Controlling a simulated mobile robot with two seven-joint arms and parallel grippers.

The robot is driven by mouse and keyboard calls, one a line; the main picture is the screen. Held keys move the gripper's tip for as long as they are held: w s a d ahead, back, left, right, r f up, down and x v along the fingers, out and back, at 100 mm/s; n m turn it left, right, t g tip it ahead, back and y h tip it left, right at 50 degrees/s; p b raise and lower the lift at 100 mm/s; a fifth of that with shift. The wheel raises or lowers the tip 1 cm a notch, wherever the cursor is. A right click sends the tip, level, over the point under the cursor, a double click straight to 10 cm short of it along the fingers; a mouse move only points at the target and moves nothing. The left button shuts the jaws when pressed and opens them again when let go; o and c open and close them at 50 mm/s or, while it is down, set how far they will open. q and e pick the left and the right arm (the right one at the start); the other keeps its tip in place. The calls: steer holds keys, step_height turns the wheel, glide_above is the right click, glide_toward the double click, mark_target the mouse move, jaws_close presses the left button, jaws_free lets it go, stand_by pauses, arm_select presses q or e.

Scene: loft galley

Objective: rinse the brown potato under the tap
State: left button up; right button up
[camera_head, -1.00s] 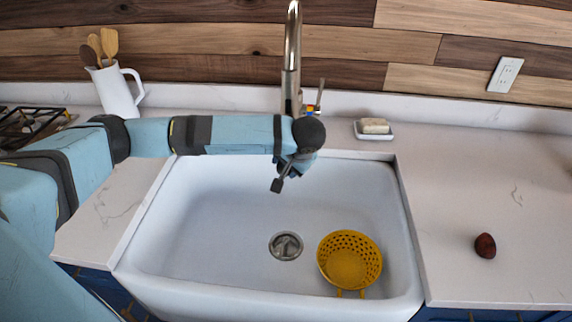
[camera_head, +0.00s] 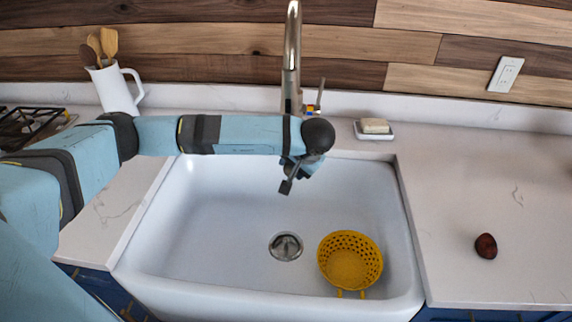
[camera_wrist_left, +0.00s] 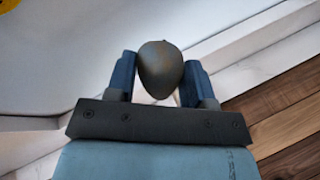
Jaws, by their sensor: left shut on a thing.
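My left gripper (camera_head: 286,187) hangs over the back part of the white sink (camera_head: 215,225), just in front of the tap (camera_head: 292,60). In the left wrist view, the gripper is shut on the brown potato (camera_wrist_left: 160,68), which sits between its two blue fingers. In the head view the potato is hidden by the gripper and wrist. The tap's handle (camera_head: 320,95) stands at its right side. No water shows. My right gripper is not in view.
A yellow colander (camera_head: 350,262) sits in the sink, right of the drain (camera_head: 286,246). A dark reddish-brown oval thing (camera_head: 486,246) lies on the right counter. A soap dish (camera_head: 374,134) is behind the sink. A white jug with wooden spoons (camera_head: 113,90) stands at the back left.

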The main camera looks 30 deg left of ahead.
arm_select(q)
steer(key=s+d, duration=0.2)
steer(key=d, duration=0.4)
steer(key=shift+s, duration=0.4)
stand_by(1.1)
steer(key=shift+r, duration=0.1)
steer(key=s+d+r+p, duration=0.2)
steer(key=d+r, duration=0.2)
steer(key=shift+d, duration=0.25)
